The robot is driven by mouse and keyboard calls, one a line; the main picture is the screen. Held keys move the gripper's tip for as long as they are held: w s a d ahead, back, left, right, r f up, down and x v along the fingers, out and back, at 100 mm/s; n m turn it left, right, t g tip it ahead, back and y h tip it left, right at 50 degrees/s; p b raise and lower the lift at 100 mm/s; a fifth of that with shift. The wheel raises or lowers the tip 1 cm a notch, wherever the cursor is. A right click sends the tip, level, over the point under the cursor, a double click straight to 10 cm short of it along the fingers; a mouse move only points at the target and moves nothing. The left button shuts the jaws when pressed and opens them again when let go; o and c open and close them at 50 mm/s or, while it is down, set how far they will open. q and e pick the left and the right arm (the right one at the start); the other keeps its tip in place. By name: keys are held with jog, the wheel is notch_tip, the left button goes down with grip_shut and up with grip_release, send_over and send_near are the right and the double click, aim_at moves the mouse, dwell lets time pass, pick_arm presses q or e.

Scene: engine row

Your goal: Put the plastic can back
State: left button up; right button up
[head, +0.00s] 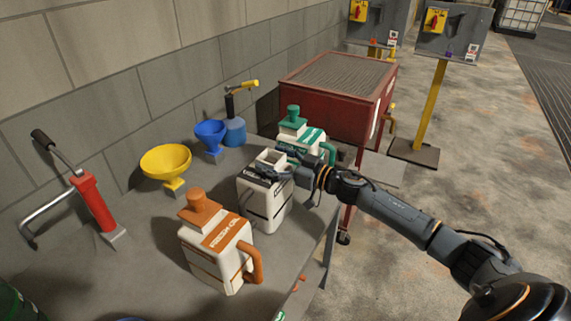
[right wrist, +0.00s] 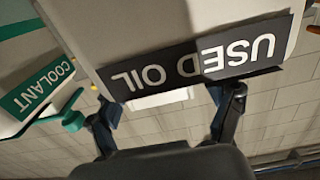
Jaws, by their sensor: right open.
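A white can with black trim (head: 263,205) stands upright on the grey bench, between the other two cans. In the right wrist view it shows upside down as the can labelled "USED OIL" (right wrist: 190,65). My right gripper (head: 275,172) is over the top of this can, on its right side. In the right wrist view its two fingers (right wrist: 168,108) are apart near the label's edge; whether they touch the can is unclear. A white can with orange cap and handle (head: 215,250) stands in front. A white and green coolant can (head: 300,135) stands behind. My left gripper is out of view.
On the bench (head: 150,265) stand a yellow funnel (head: 166,162), a blue funnel (head: 210,136), a blue container with a yellow-handled pump (head: 234,130) and a red hand pump (head: 95,205). A red cabinet (head: 330,105) is behind. The floor to the right is open.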

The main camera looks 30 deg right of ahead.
jog(key=b+v, duration=0.2)
jog(key=v, duration=0.9)
jog(key=shift+s+d, duration=0.15)
jog(key=shift+s, duration=0.2)
